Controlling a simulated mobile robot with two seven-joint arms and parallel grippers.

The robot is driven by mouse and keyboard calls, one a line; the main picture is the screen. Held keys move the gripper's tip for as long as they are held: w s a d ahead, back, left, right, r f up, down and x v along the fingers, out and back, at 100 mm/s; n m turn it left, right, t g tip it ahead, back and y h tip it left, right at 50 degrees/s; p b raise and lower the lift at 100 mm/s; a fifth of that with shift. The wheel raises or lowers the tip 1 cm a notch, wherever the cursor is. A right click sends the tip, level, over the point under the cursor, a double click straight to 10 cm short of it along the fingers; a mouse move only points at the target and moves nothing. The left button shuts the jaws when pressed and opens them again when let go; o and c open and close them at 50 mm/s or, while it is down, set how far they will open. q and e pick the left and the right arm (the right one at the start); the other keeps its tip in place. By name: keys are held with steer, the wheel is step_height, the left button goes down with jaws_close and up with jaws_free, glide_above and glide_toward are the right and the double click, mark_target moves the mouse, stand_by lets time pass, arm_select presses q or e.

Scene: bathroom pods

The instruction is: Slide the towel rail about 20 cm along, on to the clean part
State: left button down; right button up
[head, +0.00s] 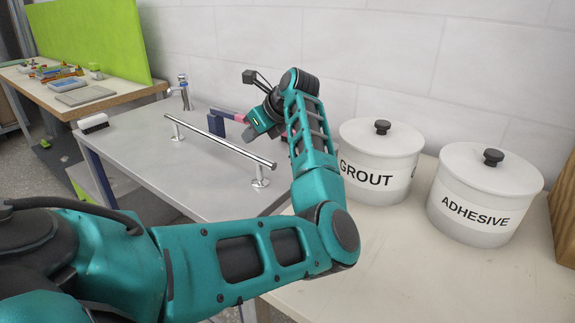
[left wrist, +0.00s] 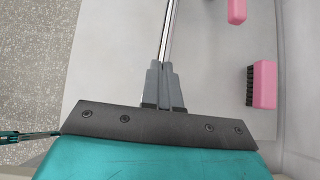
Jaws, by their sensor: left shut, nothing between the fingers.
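The towel rail (head: 218,138) is a chrome bar on two round-footed posts, standing on the grey bench top (head: 200,185). It runs from the back left toward the front right. My left gripper (head: 248,134) is near the rail's far side, toward its right half; its fingertips are hard to make out there. In the left wrist view my left gripper (left wrist: 164,66) is shut and empty, with the rail (left wrist: 170,30) running up from behind its fingertips. I cannot tell whether they touch. No clean or dirty part of the top can be told apart. My right gripper is not in view.
Pink-handled brushes (left wrist: 263,84) lie beside the rail. A white brush (head: 93,122) sits at the bench's left edge, and a tap (head: 184,91) stands behind. The grout jar (head: 380,150) and adhesive jar (head: 484,195) stand on the counter at right.

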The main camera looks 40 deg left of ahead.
arm_select(q)
steer(key=w+d, duration=0.1)
steer(key=d, duration=1.1)
steer(key=shift+a+f, duration=0.25)
steer(key=shift+f, duration=0.6)
steer(key=shift+a+f, duration=0.25)
steer(key=shift+f, duration=0.55)
steer(key=shift+a+f, duration=0.25)
steer(key=shift+f, duration=0.6)
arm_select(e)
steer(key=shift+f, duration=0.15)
